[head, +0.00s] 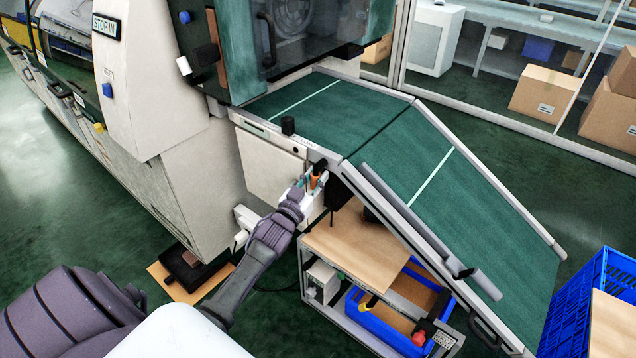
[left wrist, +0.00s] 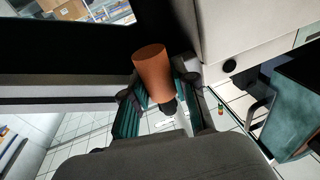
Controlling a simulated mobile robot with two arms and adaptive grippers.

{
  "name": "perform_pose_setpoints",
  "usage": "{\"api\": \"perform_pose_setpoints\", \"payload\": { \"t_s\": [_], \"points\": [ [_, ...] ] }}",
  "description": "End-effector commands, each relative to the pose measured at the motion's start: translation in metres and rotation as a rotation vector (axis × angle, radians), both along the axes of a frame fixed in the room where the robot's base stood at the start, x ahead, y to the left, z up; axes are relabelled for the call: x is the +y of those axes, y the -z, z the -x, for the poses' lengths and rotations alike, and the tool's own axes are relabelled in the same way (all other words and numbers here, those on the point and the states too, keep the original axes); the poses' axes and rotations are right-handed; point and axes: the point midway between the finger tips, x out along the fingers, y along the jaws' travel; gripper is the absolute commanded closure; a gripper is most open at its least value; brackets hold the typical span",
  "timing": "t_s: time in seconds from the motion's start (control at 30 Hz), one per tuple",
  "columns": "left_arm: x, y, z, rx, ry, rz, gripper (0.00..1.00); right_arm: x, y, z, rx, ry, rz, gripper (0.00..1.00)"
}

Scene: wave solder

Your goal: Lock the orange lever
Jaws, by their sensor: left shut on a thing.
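The orange lever (head: 314,181) is a small orange piece below the side rail of the conveyor, at the end of my left arm in the head view. In the left wrist view the orange lever (left wrist: 151,72) is a cylinder with its round end tilted up. My left gripper (head: 311,184) is at the lever. In the left wrist view its two teal-padded fingers (left wrist: 160,110) stand on either side of the lever's lower part, shut on it. The lever's mount is mostly hidden. My right gripper is not in view.
A green conveyor (head: 400,150) slopes down to the right above the lever. Below it stands a cart with a wooden top (head: 350,243) and a blue bin (head: 385,322). A white machine panel (head: 272,166) is left of the lever. A blue crate (head: 588,305) stands at right.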

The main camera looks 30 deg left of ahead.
Motion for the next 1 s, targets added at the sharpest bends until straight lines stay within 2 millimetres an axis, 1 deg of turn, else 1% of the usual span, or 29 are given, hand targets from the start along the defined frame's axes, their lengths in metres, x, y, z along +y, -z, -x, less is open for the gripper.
{"api": "perform_pose_setpoints", "payload": {
  "t_s": [0.03, 0.1, 0.43, 0.67, 1.0],
  "points": [
    [0.002, 0.003, 0.0, -0.004, 0.0, -0.042, 1.0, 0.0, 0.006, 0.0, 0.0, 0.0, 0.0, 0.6],
    [0.004, 0.002, 0.0, -0.007, 0.0, -0.099, 1.0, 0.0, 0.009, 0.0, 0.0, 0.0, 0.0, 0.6],
    [0.009, 0.0, -0.001, -0.023, 0.0, -0.294, 1.0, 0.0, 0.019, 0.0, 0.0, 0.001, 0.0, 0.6],
    [0.011, -0.002, -0.001, -0.028, 0.0, -0.354, 1.0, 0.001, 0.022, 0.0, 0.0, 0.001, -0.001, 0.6],
    [0.011, -0.003, -0.001, -0.029, 0.001, -0.366, 1.0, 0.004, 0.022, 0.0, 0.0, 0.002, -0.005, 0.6]
  ]
}}
